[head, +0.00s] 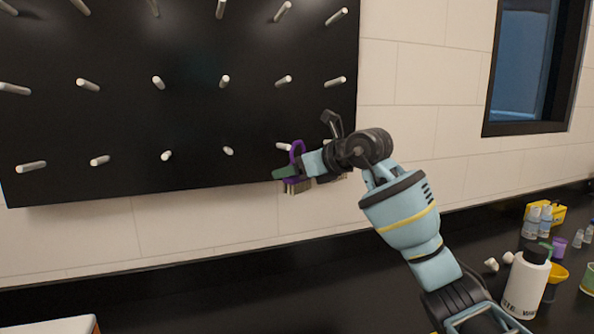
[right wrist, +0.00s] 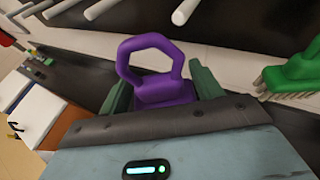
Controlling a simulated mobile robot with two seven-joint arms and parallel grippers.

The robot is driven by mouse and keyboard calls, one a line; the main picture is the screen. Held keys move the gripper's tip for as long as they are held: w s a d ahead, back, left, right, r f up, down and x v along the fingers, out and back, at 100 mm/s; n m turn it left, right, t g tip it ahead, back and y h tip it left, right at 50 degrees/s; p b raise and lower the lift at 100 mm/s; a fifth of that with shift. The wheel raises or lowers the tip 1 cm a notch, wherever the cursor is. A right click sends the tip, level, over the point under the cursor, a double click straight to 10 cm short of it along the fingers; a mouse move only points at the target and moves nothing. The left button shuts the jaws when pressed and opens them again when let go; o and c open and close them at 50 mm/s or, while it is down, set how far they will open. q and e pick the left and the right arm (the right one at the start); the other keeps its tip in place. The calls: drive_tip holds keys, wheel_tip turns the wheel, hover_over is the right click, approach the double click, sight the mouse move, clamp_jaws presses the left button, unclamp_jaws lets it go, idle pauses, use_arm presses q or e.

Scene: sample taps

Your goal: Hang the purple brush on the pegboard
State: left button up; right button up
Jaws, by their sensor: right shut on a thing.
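The purple brush (head: 298,150) is in my right gripper (head: 291,173), near the lower right of the black pegboard (head: 190,120). Its ring handle points up and its bristles hang below the green fingers. In the right wrist view the brush's purple ring (right wrist: 150,60) stands up between the two fingers (right wrist: 163,88), which are shut on its body. A white peg (head: 284,147) shows right beside the ring in the head view. In the wrist view no peg is seen through the ring, and a peg (right wrist: 186,11) lies beyond it. My left gripper is out of view.
A green brush (right wrist: 292,72) is at the right in the wrist view, close to the board. Rows of white pegs cover the board. A white bottle (head: 525,285), a yellow funnel-like piece (head: 557,273) and small vials stand on the black counter at right.

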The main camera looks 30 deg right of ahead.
drive_tip(key=w+d+f, duration=0.1)
drive_tip(key=w+d, duration=0.1)
drive_tip(key=w, duration=0.6)
idle(0.9)
drive_tip(key=shift+f, duration=0.1)
idle(0.4)
drive_tip(key=o, duration=1.1)
drive_tip(key=shift+c, duration=0.2)
drive_tip(key=shift+s, duration=0.1)
drive_tip(key=v, duration=0.7)
drive_tip(key=shift+s, duration=0.3)
